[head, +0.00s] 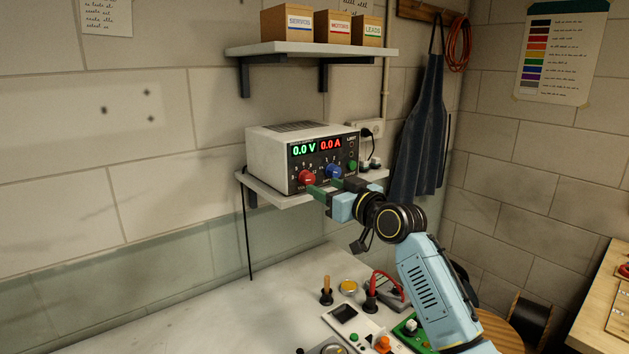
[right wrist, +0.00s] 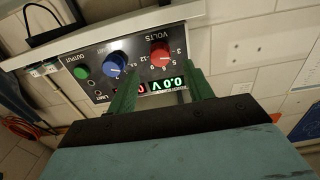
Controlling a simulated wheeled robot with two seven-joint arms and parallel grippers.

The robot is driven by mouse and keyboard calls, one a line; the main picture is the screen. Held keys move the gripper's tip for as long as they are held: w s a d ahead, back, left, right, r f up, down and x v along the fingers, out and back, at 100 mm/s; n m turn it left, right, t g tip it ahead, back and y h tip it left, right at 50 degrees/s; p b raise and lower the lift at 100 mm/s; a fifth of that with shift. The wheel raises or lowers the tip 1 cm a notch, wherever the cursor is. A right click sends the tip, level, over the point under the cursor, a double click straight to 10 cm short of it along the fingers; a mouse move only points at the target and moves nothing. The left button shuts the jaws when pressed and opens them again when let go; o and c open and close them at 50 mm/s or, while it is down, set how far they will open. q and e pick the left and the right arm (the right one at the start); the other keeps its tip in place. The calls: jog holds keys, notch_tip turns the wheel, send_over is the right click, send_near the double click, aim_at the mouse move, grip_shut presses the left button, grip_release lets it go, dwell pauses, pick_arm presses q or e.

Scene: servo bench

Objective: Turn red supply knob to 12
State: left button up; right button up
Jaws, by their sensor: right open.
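The red supply knob (head: 306,178) is on the front of a grey power supply (head: 265,160). It also shows in the right wrist view (right wrist: 160,55), upside down, under the word VOLTS, with 12 among the numbers around it. I cannot tell clearly where its pointer stands. The display (head: 304,149) reads 0.0 V, with 0.0 A beside it. My right gripper (head: 322,187) is open in front of the panel. In the right wrist view its green fingers (right wrist: 162,72) lie on either side of the red knob's line, apart from it. My left gripper is not in view.
A blue knob (head: 333,171) and a green knob (head: 352,165) sit right of the red one. The supply stands on a wall shelf (head: 285,200), under an upper shelf (head: 300,50) with boxes. The bench (head: 200,320) below is clear at left.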

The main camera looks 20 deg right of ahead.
aim_at(310, 180)
jog(key=shift+x, duration=2.6)
jog(key=shift+c, duration=0.4)
jog(key=c, duration=0.9)
